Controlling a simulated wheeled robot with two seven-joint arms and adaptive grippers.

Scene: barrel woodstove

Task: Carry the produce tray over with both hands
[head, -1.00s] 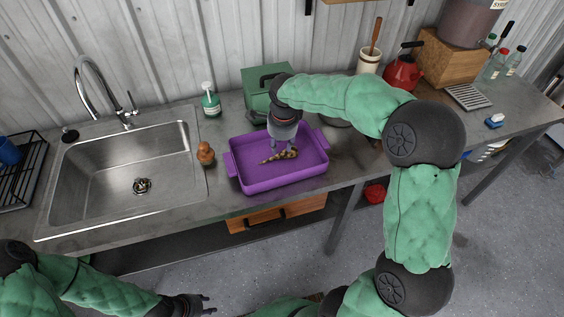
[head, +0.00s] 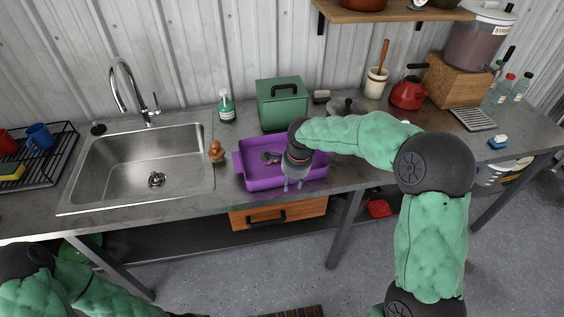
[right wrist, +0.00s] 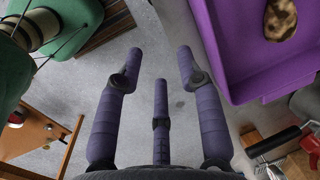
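The purple produce tray (head: 255,182) sits on the counter just right of the sink, with a handle on its left end. A brown spotted piece of produce (head: 270,158) lies in it, partly hidden by my right gripper. The right wrist view shows the tray's side (right wrist: 236,85) at upper right, with the spotted piece (right wrist: 280,18) inside. My right gripper (head: 294,187) is at the tray's front side, pointing down. Its fingers (right wrist: 158,65) are spread and empty, with floor visible beyond them. My left arm shows at lower left; its gripper is out of view.
A sink (head: 140,172) lies left of the tray, with a small brown figure (head: 216,152) between. A green bread box (head: 282,103) and soap bottle (head: 226,106) stand behind. A drawer (head: 278,214) is below. A red kettle (head: 407,94) stands farther right.

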